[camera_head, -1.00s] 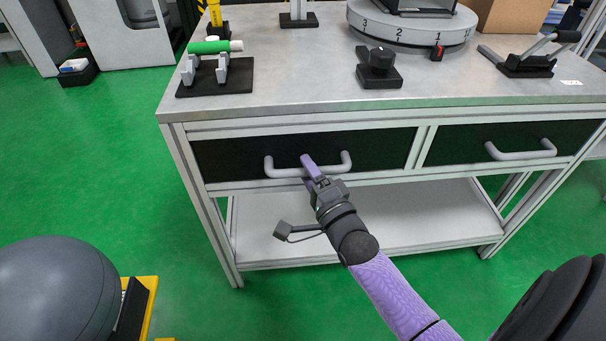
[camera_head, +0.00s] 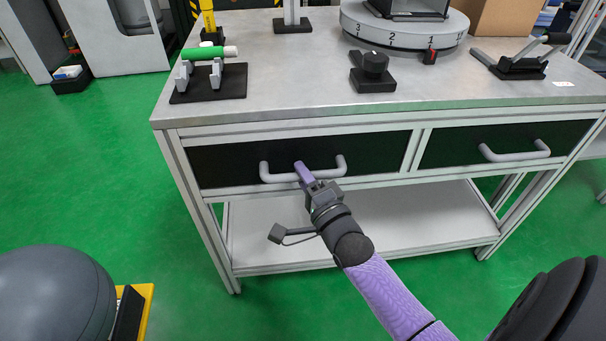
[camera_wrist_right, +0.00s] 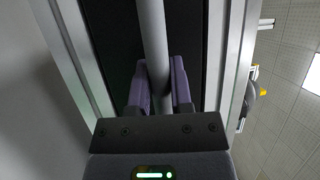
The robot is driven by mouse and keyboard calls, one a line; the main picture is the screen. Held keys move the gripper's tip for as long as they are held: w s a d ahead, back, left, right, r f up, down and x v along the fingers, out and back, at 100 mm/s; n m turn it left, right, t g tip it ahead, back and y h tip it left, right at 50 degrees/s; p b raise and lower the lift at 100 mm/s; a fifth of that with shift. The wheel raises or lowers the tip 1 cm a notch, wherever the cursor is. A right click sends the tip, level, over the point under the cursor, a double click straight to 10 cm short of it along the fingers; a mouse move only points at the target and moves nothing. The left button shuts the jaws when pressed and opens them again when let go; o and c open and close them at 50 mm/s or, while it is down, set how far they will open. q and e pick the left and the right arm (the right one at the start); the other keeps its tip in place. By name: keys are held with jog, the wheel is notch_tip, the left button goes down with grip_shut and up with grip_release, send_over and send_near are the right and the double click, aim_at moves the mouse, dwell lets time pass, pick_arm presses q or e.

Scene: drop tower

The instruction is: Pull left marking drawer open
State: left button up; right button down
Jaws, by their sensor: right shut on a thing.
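The left marking drawer (camera_head: 230,164) has a black front under the tabletop and sits level with the bench frame, looking closed. Its grey bar handle (camera_head: 333,171) also shows in the right wrist view (camera_wrist_right: 152,40), running between the purple fingers. My right gripper (camera_head: 302,172) is shut on the handle near its middle; the fingers show on both sides of the bar in the right wrist view (camera_wrist_right: 160,88). My left gripper is not in view.
The right drawer (camera_head: 460,147) has its own handle and is closed. A black stand with a green tube (camera_head: 205,51), a turntable (camera_head: 395,38), a black knob block (camera_head: 373,75) and a lever clamp (camera_head: 518,66) stand on the bench (camera_head: 290,80). A lower shelf (camera_head: 400,225) lies under the drawers.

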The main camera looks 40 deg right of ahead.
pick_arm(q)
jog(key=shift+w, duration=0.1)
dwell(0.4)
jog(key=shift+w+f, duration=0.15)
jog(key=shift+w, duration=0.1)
